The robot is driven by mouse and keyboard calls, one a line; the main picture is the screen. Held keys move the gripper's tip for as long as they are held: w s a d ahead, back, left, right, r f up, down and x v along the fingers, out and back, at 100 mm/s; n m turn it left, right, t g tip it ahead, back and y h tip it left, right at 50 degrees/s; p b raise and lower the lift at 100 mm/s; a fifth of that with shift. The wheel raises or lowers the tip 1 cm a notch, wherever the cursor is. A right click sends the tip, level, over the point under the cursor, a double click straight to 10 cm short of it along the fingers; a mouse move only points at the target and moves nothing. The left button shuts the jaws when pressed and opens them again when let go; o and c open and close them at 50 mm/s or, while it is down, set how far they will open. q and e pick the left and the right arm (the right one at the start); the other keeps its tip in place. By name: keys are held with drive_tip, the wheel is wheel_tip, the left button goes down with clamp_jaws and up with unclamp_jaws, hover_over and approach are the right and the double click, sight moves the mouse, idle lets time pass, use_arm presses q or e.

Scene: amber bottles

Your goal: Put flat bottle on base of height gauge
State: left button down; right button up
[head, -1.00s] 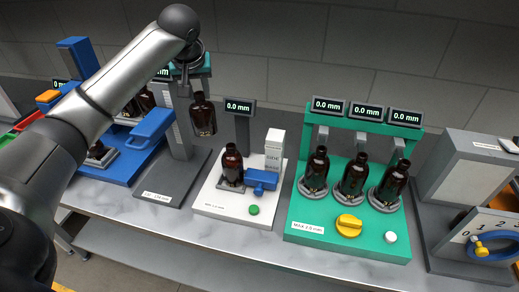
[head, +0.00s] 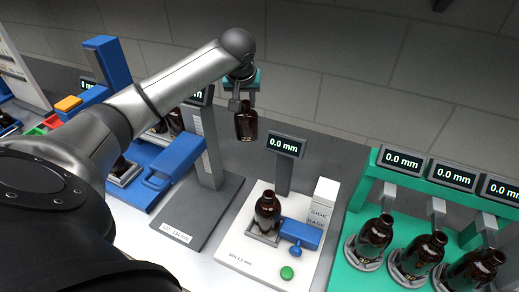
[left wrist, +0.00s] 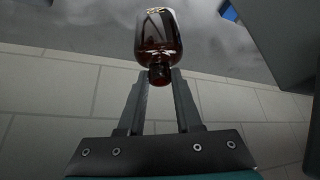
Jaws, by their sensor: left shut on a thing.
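A dark amber bottle (head: 246,126) hangs upright in the air, held by its neck in my left gripper (head: 242,98). The left wrist view shows the shut fingers (left wrist: 160,84) at the neck of the bottle (left wrist: 158,35). The height gauge has a grey base (head: 205,222) with a range label on its front edge and an upright scaled column (head: 209,145). The bottle is above and to the right of the column, apart from the base. The visible part of the base is bare. My right gripper is not in view.
Right of the gauge, a white station (head: 262,265) holds an amber bottle (head: 267,212) beside a blue block. A green station (head: 355,275) with several bottles is farther right. A blue fixture (head: 165,160) stands left of the gauge. A tiled wall is behind.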

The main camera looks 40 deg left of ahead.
sight(247, 140)
use_arm(q)
wheel_tip(247, 140, down, 14)
drive_tip(key=shift+w+r+b, duration=0.1)
drive_tip(key=shift+b, duration=0.25)
drive_tip(key=c, duration=0.6)
unclamp_jaws()
